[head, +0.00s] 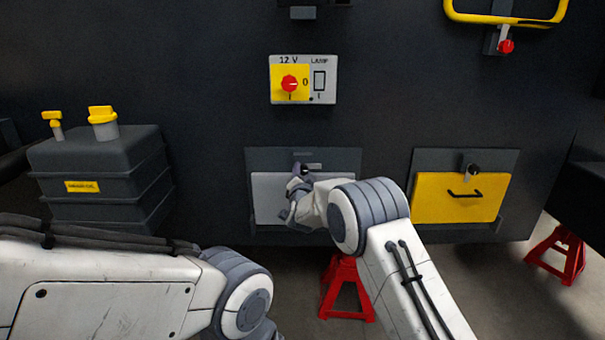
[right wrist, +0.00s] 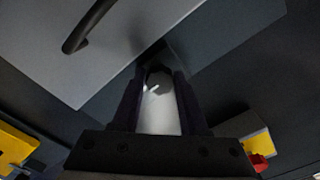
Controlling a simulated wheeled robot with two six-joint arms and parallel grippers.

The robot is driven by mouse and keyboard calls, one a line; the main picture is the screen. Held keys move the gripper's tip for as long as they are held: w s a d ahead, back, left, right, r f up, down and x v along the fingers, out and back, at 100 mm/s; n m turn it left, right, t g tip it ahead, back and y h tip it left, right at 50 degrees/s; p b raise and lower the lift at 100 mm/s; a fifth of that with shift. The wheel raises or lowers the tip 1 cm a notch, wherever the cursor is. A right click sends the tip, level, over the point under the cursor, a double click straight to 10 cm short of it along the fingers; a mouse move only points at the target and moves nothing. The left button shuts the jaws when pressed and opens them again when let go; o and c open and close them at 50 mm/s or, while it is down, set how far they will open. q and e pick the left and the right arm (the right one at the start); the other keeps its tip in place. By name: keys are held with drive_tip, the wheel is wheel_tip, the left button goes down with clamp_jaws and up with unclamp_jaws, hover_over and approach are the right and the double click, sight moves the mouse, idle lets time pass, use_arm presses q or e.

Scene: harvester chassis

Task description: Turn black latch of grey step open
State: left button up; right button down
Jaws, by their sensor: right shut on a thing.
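The grey step (head: 275,200) is a light grey panel in a dark frame low on the chassis wall. It also shows in the right wrist view (right wrist: 120,60), with a dark bar handle (right wrist: 88,28). The latch's exact angle is hard to tell. My left gripper is out of view.
A yellow step (head: 455,205) with its own latch (head: 472,171) is to the right. A switch panel (head: 303,80) with a red knob is above. A dark tank (head: 100,175) stands at left. Red jack stands (head: 347,290) are below.

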drive_tip(key=shift+c, duration=2.1)
unclamp_jaws()
drive_tip(key=s+p, duration=0.1)
drive_tip(key=s, duration=0.9)
drive_tip(key=shift+s, duration=0.25)
